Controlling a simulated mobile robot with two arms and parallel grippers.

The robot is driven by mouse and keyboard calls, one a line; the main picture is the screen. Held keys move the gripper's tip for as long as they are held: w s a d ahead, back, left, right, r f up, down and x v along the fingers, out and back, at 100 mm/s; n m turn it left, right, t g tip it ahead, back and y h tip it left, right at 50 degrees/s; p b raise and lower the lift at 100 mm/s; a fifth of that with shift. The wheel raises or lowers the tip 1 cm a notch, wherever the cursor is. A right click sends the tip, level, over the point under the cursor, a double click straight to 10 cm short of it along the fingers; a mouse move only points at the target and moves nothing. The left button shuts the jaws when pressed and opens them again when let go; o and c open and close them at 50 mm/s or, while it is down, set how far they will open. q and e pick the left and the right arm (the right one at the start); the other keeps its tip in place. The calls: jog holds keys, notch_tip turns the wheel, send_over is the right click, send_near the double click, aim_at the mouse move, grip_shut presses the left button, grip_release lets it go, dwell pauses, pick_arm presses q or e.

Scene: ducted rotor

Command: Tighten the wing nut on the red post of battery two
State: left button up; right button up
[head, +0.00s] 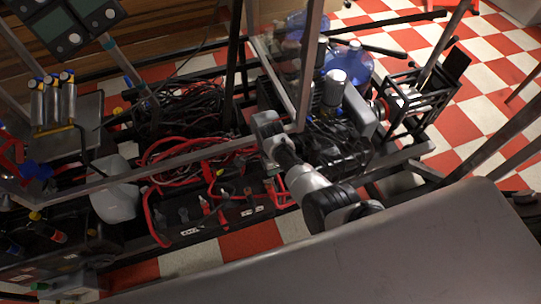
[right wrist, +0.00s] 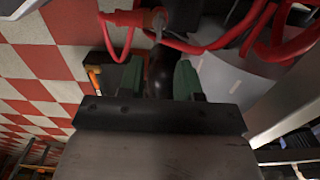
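The black batteries (head: 210,222) stand in the middle of the frame in the head view, with red cables and small white labels on the front. A small red terminal part (head: 206,207) shows on top; I cannot make out a wing nut or read which battery is two. In the right wrist view a red-orange terminal end (right wrist: 150,19) joins a red cable at the top. My right gripper (right wrist: 158,80) has two green fingertips standing apart. A dark shape lies between or behind them; contact cannot be seen. My left gripper is not recognisable in view.
Red cables (head: 190,152) loop behind the batteries, near dark wire bundles (head: 190,100). A pale rounded casing (head: 115,202) stands left of them. Metal frame bars (head: 150,165) cross above. A blue water bottle (head: 350,65) stands farther back.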

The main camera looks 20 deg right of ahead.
pick_arm(q)
jog(key=shift+r, duration=0.6)
pick_arm(e)
notch_tip(320, 180, up, 3)
jog(key=shift+f, duration=0.1)
